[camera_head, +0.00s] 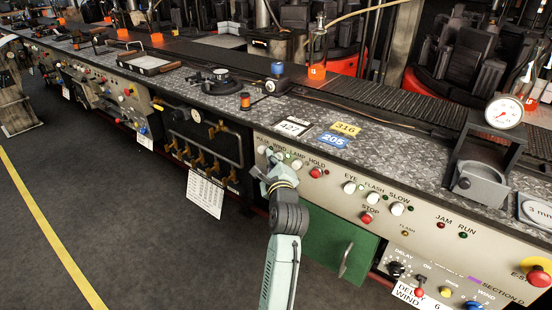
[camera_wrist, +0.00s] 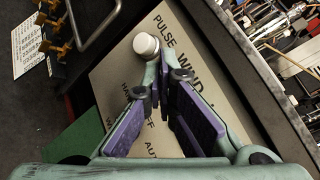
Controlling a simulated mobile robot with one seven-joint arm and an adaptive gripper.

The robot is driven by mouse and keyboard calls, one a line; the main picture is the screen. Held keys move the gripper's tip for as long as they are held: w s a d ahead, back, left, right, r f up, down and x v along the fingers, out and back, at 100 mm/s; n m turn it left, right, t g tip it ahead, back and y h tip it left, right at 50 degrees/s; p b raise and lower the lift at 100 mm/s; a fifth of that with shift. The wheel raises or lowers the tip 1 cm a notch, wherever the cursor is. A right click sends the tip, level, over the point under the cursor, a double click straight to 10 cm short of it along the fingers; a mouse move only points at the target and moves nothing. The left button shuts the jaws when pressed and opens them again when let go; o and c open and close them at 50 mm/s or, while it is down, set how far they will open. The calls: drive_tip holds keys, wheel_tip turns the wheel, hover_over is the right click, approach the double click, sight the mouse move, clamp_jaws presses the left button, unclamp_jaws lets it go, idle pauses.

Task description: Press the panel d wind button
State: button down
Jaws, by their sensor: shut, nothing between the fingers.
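The grey control panel (camera_head: 335,188) on the bench front carries the labels PULSE, WIND, LAMP and HOLD. My gripper (camera_head: 270,164) is shut and empty in front of the left end of this row. In the wrist view my gripper (camera_wrist: 163,82) has its fingertips close to the panel (camera_wrist: 112,82), beside the WIND label (camera_wrist: 190,66). A round white button (camera_wrist: 146,44) under the PULSE label stands just beyond the fingertips. The button under WIND is mostly or wholly hidden by my gripper. I cannot tell whether the fingertips touch it.
To the right on the row are a white button (camera_head: 297,164) and a red button (camera_head: 316,173). Below hangs a green door (camera_head: 335,245). A lower panel marked SECTION D holds a blue knob (camera_head: 474,305) near another WIND label.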

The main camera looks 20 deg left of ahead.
drive_tip(key=shift+d, duration=0.3)
drive_tip(key=shift+f, duration=0.15)
drive_tip(key=shift+d, duration=0.1)
drive_tip(key=shift+s, duration=0.15)
drive_tip(key=s+a, duration=0.2)
drive_tip(key=s, duration=0.3)
drive_tip(key=shift+s+a+b, duration=0.3)
drive_tip(key=shift+s+b, duration=0.05)
drive_tip(key=shift+b, duration=0.1)
